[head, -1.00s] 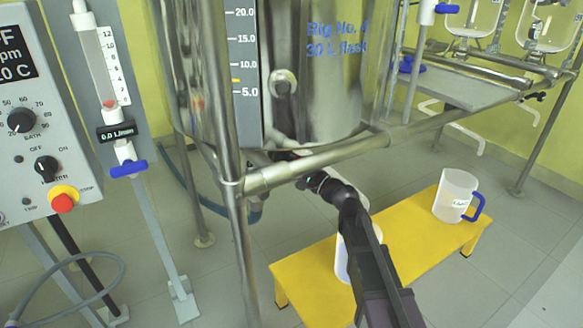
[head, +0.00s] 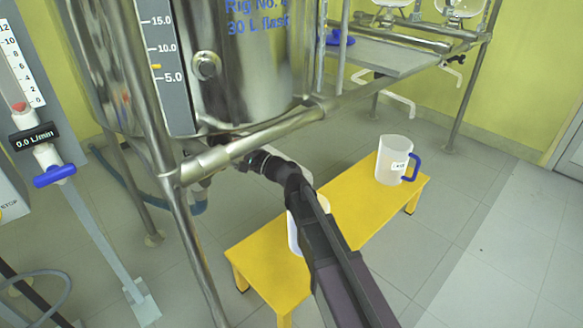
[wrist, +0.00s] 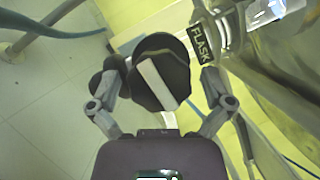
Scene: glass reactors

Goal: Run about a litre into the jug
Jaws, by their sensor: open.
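A dark round valve knob with a pale bar across it (wrist: 162,75) lies between the fingers of my gripper (wrist: 163,84) in the wrist view. The fingers are open on either side of it; contact is unclear. A "FLASK" label (wrist: 200,45) is beside it. In the head view my gripper (head: 244,158) is under the steel vessel marked 30 L flask (head: 245,75), and the knob is hidden. A pale jug (head: 293,236) stands on the yellow bench (head: 345,215), mostly hidden behind my arm. Another jug with a blue handle (head: 393,160) stands at the bench's far end.
A steel frame rail (head: 260,138) and leg (head: 155,120) stand close to my gripper. The vessel's scale (head: 168,65) has a yellow marker between 5 and 10. A flowmeter reading 0.0 L/min (head: 34,137) with a blue valve handle (head: 54,176) is at left. The floor at right is clear.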

